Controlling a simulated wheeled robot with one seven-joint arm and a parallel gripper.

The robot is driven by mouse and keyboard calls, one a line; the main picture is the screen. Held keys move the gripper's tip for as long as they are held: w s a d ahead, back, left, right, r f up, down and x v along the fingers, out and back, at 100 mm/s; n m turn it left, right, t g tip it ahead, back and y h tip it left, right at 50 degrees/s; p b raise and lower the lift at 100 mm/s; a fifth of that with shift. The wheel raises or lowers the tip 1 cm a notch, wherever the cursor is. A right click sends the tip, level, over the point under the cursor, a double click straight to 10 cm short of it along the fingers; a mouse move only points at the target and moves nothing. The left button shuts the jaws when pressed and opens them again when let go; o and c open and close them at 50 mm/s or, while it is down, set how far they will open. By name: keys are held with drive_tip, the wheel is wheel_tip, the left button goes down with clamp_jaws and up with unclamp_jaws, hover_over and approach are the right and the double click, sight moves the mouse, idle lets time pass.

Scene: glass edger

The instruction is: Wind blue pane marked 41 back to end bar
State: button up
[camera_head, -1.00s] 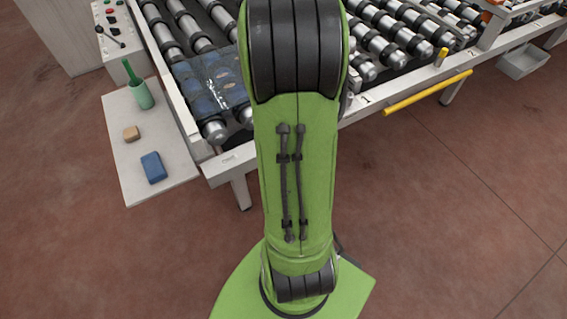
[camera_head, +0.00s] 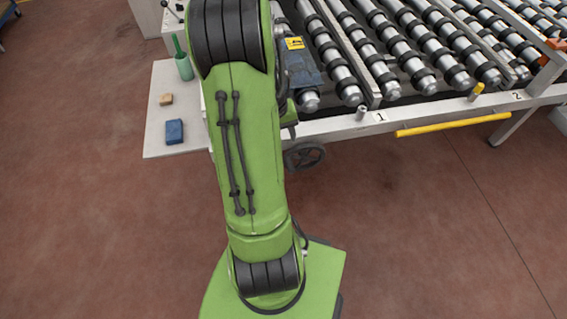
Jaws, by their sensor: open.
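A dark blue, see-through pane (camera_head: 304,72) lies on the near left rollers of the roller bed, partly covered by my arm. A yellow label (camera_head: 295,43) with a dark mark shows on it; I cannot read a number. A dark handwheel (camera_head: 304,156) sits below the bed's front rail, just right of my arm. My green arm crosses the picture left of centre. Part of its far end shows beside the pane and above the handwheel, but the fingers are hidden, so I cannot see whether they touch the wheel. I cannot pick out the end bar with certainty.
The front rail (camera_head: 350,130) carries the numbers 1 and 2 and a yellow bar (camera_head: 455,125). A pale side table (camera_head: 160,138) at left holds a green holder (camera_head: 184,68), a tan block (camera_head: 166,99) and a blue block (camera_head: 174,131). The floor in front is clear.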

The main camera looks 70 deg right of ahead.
sight(290, 166)
drive_tip(key=f, duration=0.5)
drive_tip(key=s+f+b, duration=0.1)
drive_tip(key=f, duration=0.4)
drive_tip(key=s+d+f+b, duration=0.1)
drive_tip(key=f, duration=0.4)
drive_tip(key=shift+d, duration=0.1)
drive_tip(key=shift+r, duration=0.1)
clamp_jaws()
